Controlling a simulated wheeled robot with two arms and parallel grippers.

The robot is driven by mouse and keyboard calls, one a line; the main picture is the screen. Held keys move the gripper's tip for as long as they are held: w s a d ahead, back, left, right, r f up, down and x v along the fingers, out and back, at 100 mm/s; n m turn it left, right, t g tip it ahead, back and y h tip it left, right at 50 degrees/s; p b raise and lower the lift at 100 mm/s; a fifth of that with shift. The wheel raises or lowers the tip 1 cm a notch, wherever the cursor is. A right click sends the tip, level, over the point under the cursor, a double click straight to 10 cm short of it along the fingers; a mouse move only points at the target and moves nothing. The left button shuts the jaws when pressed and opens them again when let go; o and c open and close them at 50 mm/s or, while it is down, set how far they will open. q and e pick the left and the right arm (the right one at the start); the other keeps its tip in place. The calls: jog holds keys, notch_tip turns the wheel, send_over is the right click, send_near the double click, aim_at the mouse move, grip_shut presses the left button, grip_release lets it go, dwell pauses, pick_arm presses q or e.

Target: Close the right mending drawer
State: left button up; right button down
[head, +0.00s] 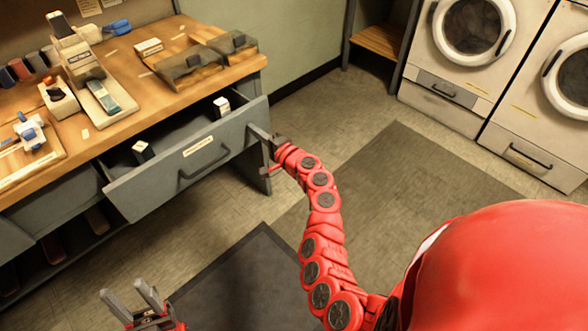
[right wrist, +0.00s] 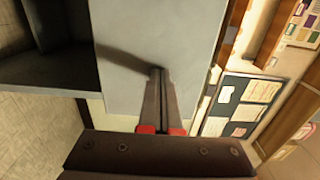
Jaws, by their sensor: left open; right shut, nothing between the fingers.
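The right mending drawer (head: 225,135) is a grey drawer under the wooden worktop, pulled well out, with a dark bar handle and a small label too small to read. Two small light-topped items lie inside it. My right gripper (head: 257,133) is shut and empty at the right end of the drawer front. In the right wrist view the shut fingers (right wrist: 157,72) point at a pale grey panel and cast a shadow on it; I cannot tell whether they touch. My left gripper (head: 133,290) is open and empty, low over the floor, away from the drawer.
The worktop (head: 124,119) carries thread spools, boxes and open trays. Another drawer front (head: 12,240) is at the far left, with a dark shelf below. White washers (head: 465,60) stand at the back right. Floor mats (head: 400,180) lie on clear floor.

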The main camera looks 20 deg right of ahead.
aim_at(225, 106)
jog(key=b+x, duration=0.3)
jog(key=x, duration=0.1)
jog(key=b+x, duration=0.7)
jog(key=x, duration=0.1)
jog(key=shift+a+f+b, duration=0.1)
jog(key=shift+f+b, duration=0.3)
jog(key=shift+w+a+r+b, duration=0.15)
jog(key=shift+w+a+b, duration=0.05)
jog(key=shift+w+b, duration=0.4)
jog(key=shift+r, duration=0.35)
jog(key=shift+d+r, duration=0.1)
jog(key=shift+r, duration=0.05)
